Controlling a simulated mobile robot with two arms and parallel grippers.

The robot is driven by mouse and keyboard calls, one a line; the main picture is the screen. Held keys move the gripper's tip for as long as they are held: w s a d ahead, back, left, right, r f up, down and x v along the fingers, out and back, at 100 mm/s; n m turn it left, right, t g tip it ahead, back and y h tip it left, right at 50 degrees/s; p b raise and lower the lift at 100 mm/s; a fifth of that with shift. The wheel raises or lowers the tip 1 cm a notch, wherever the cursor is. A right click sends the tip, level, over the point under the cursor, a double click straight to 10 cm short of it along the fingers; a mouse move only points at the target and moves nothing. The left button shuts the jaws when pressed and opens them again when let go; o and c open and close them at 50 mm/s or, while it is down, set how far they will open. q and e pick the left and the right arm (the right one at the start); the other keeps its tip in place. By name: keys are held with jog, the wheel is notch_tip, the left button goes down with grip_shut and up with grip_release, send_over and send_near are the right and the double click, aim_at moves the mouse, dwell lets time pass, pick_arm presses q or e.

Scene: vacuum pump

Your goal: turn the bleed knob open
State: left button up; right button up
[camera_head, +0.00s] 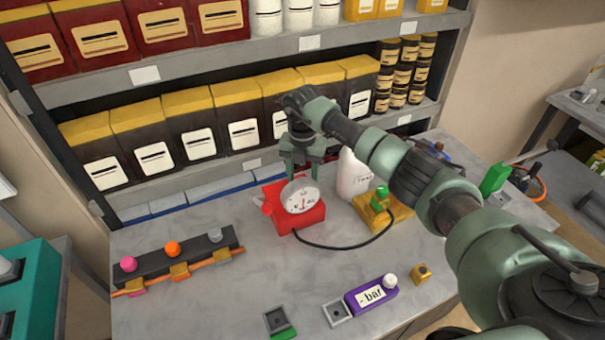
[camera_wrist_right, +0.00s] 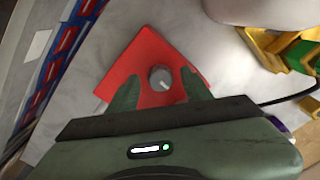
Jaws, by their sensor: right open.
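The red pump box (camera_head: 311,217) stands on the bench, with a round white dial gauge (camera_head: 300,197) on its front. In the right wrist view, the red box (camera_wrist_right: 150,55) carries a round grey knob (camera_wrist_right: 160,78) with a pale mark on its top. My right gripper (camera_head: 302,172) points down over the box, behind the gauge. It is open, and in the right wrist view its two green fingers (camera_wrist_right: 159,84) lie on either side of the knob with gaps. The knob is hidden in the head view. My left gripper is not in view.
A white bottle (camera_head: 353,176) and a yellow block with a green top (camera_head: 380,202) stand right of the box. A black cable (camera_head: 345,247) runs between box and block. A rack with coloured knobs (camera_head: 175,262) is at left. A purple "bar" label block (camera_head: 371,296) lies in front.

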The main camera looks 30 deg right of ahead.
jog(key=shift+f, duration=0.25)
jog(key=shift+r, duration=0.1)
grip_shut()
